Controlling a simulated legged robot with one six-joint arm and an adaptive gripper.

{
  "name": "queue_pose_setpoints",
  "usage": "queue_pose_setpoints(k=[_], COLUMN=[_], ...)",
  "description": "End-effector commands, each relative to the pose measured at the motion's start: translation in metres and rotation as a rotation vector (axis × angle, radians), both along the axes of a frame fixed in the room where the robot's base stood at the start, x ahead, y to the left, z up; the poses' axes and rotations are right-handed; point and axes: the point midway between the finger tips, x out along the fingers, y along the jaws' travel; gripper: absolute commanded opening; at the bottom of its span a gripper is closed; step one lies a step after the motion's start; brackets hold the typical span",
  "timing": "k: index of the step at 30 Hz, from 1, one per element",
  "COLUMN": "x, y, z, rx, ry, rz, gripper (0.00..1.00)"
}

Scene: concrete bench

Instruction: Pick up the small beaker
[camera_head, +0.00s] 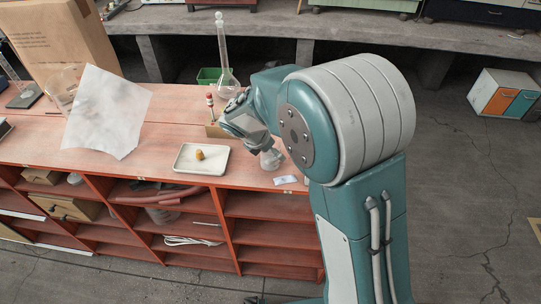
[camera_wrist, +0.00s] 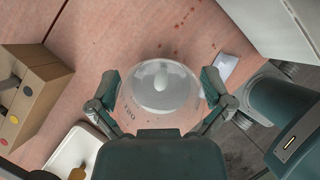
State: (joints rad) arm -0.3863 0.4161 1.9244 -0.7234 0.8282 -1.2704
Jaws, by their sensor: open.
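The small beaker (camera_head: 271,159) is clear glass and stands near the front right of the red bench top. In the wrist view the beaker (camera_wrist: 163,86) is seen from above, with faint markings on its side. My gripper (camera_head: 256,140) is just above and beside it in the head view, partly hiding it. In the wrist view my gripper (camera_wrist: 159,101) is open, with one finger on each side of the beaker. I cannot tell whether the fingers touch the glass.
A white tray (camera_head: 184,168) with a small amber item (camera_head: 199,154) lies left of the beaker. A small box with coloured dots (camera_wrist: 14,123) is also left. A white card (camera_head: 285,180) lies by the front edge.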

Motion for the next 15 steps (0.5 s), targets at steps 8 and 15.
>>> queue_pose_setpoints(k=[8, 15], x=[0.0006, 0.0006], y=[-0.002, -0.0024], z=[-0.0017, -0.002], rx=[0.002, 0.003], ry=[-0.001, 0.0], rz=[0.0, -0.001], gripper=[0.91, 0.27])
